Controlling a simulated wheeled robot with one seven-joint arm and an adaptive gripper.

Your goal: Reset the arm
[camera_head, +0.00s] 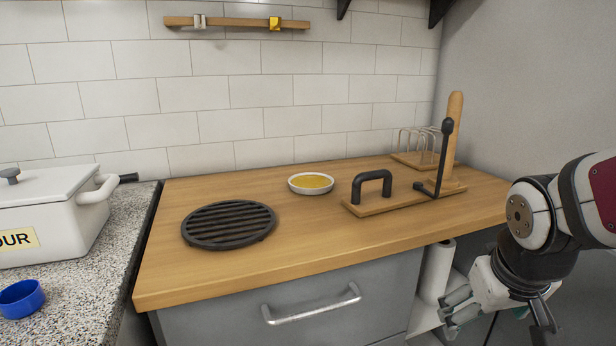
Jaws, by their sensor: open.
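My arm comes in from the right edge, and my gripper (500,322) hangs low at the bottom right, in front of the wooden counter and below its top. The gripper is open, and I see nothing between its fingers. Part of it is cut off by the bottom edge. It is apart from everything on the counter.
The wooden counter (300,262) bears a black round grate (229,224), a small dish (311,183) with yellow contents, and a wooden stand (400,202). A toast rack (418,143) stands behind. A white bin (50,215) and blue cup (21,298) are left. The counter's front is clear.

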